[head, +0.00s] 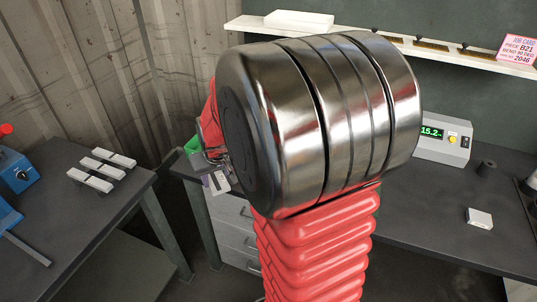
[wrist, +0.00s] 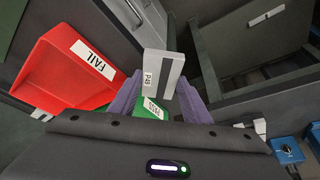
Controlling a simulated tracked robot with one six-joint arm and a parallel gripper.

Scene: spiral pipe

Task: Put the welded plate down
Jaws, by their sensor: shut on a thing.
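A green bin (wrist: 155,108) with a partly covered label lies behind the plate and fingers. A red bin (wrist: 62,68) marked FAIL is to the left of the plate. In the head view my arm hides most of the gripper, and the green bin (head: 194,145) shows at the bench's left end.
The left bench (head: 75,225) carries several light plates (head: 90,180) and a blue device (head: 17,170). On the right bench (head: 440,230) stand a grey meter (head: 443,138) reading about 15.2 and a small white block (head: 479,218). A shelf (head: 470,58) runs above. A gap separates the benches.

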